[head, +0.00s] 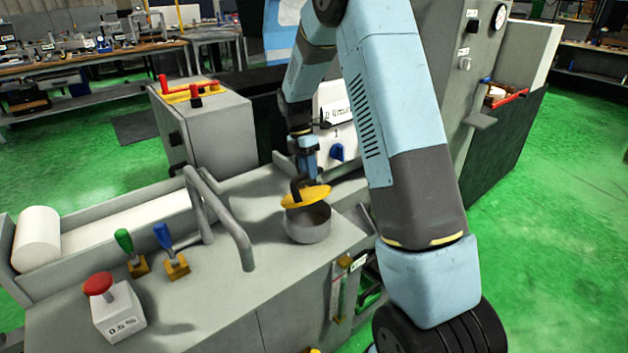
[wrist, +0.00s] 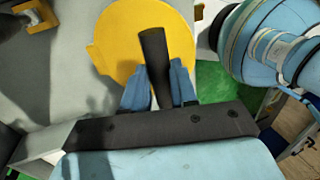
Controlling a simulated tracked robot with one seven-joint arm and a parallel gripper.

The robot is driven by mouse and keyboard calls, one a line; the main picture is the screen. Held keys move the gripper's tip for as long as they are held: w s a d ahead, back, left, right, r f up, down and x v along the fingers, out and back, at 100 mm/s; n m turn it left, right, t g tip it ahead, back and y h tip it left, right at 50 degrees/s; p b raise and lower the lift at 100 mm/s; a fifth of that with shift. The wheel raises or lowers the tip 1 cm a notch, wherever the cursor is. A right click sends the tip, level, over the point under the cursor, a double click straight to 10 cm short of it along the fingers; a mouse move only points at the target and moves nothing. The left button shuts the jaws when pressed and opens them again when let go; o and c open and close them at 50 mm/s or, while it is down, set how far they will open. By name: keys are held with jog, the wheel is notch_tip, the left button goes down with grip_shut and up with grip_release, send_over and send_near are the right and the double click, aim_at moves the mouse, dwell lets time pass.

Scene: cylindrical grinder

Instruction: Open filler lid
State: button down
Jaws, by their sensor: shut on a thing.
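The yellow round filler lid (head: 308,197) is tilted above the grey cylindrical filler neck (head: 309,227) on the machine top. A gap shows between the lid and the neck's rim on the near side. In the wrist view the lid (wrist: 118,48) is a yellow disc with a black handle (wrist: 155,62). My gripper (wrist: 160,85) has its blue fingers on both sides of this handle and is shut on it. In the head view my gripper (head: 304,176) is above the lid, partly hidden by dark parts. The inside of the neck is mostly hidden.
Left of the neck stand a bent grey pipe rail (head: 222,215), a green-handled lever (head: 128,248), a blue-handled lever (head: 168,248) and a red button box (head: 112,305). A white panel with a blue knob (head: 337,152) is behind. The machine top before the rail is clear.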

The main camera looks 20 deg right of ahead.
jog(key=w+a+g, duration=0.1)
jog(key=w+a, duration=0.2)
jog(key=w, duration=0.4)
jog(key=w+a+g, duration=0.1)
jog(key=w+a, duration=0.2)
jog(key=w, duration=0.5)
jog(key=shift+w+a+f+h, duration=0.15)
jog(key=shift+w+a+h, duration=0.15)
jog(key=shift+h, duration=0.1)
jog(key=c, duration=0.9)
grip_release()
